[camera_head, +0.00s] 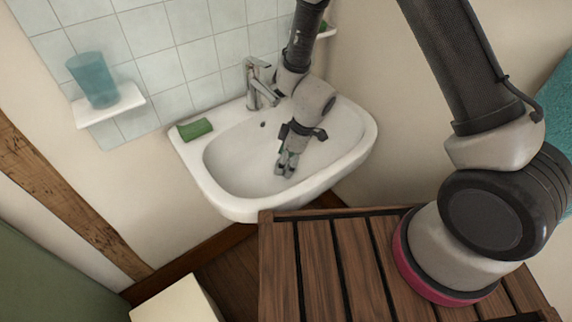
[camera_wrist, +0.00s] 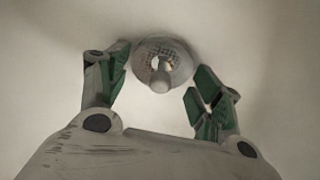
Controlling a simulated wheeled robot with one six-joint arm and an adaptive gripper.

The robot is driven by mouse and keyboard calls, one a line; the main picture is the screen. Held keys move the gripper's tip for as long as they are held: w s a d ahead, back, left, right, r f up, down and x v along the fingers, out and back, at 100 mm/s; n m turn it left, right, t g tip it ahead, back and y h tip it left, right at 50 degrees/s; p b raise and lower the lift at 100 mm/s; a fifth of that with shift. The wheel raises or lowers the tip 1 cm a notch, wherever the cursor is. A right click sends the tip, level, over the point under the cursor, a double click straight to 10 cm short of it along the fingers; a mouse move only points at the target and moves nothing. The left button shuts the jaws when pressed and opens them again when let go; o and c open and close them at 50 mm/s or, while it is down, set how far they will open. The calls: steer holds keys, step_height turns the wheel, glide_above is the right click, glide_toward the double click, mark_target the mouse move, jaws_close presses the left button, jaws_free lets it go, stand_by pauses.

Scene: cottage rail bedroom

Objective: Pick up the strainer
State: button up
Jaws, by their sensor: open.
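The strainer (camera_wrist: 164,62) shows in the wrist view as a small round metal piece with a perforated rim and a pale knob in its middle. It lies on the pale inner surface of the sink. My gripper (camera_wrist: 158,85) is open, with one green-padded finger on each side of the strainer's near part. I cannot tell whether either finger touches it. In the head view my gripper (camera_head: 287,167) points down inside the sink basin (camera_head: 232,160), and the strainer cannot be made out there.
A chrome faucet (camera_head: 257,85) stands at the sink's back, close to my arm. A green bar (camera_head: 195,129) lies on the left rim. A blue cup (camera_head: 92,80) stands on a small wall shelf (camera_head: 110,106). A slatted wooden surface (camera_head: 345,270) is in front of the sink.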

steer(key=c, duration=0.6)
steer(key=shift+r, duration=0.6)
steer(key=s+d, duration=0.2)
steer(key=s, duration=0.1)
steer(key=shift+s+d+r, duration=0.1)
steer(key=shift+s+r, duration=0.05)
steer(key=shift+r, duration=0.15)
step_height(320, 180, up, 13)
steer(key=shift+r, duration=0.15)
steer(key=shift+r, duration=1.3)
